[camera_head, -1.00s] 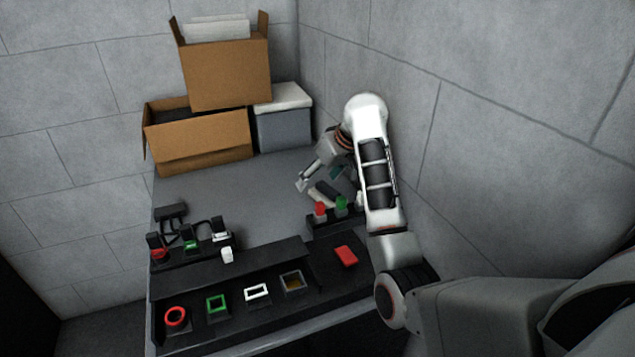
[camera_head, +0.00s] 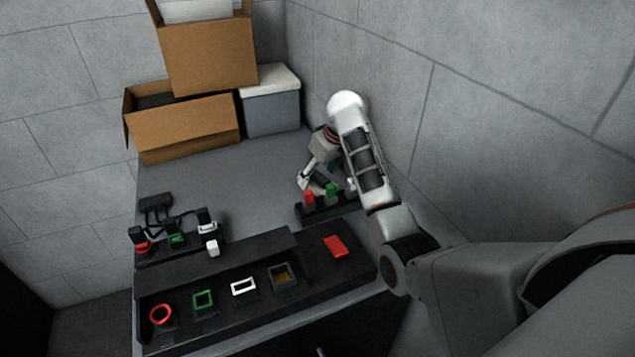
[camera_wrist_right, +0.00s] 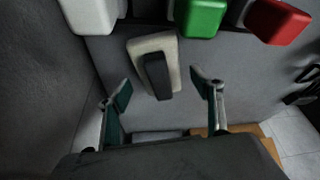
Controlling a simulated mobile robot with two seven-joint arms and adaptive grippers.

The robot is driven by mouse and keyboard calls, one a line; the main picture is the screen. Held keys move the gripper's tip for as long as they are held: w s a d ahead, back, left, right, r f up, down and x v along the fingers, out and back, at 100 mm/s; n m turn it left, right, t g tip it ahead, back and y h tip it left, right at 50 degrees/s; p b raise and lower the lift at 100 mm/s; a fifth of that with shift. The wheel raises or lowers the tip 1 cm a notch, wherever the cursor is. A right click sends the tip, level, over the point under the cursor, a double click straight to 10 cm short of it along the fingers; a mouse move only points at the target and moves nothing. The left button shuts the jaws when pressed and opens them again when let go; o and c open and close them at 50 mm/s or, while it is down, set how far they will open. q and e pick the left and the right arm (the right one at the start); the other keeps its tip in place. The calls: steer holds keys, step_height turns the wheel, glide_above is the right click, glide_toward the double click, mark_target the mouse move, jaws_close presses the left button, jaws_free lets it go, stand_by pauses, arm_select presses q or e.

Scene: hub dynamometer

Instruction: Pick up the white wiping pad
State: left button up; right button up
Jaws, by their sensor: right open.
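The white wiping pad (camera_wrist_right: 140,52) shows in the right wrist view as a cream-white slab with a black grip (camera_wrist_right: 157,76) on top. It lies on the grey bench, just beyond and between the fingertips. My right gripper (camera_wrist_right: 165,87) is open and empty, one finger on each side of the pad's near end. In the head view my right gripper (camera_head: 306,180) is low over the bench behind the red and green blocks, and it mostly hides the pad. My left gripper is not in view.
A black rack with a red block (camera_head: 308,197), a green block (camera_head: 331,192) and a white block (camera_wrist_right: 91,14) stands close to the pad. The wall is close on the right. Cardboard boxes (camera_head: 190,125) and a grey bin (camera_head: 271,108) stand at the back. The bench's middle is clear.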

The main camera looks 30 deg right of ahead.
steer(key=shift+w+a+f, duration=0.1)
steer(key=shift+w+f, duration=0.1)
steer(key=shift+f, duration=0.3)
steer(key=c, duration=1.2)
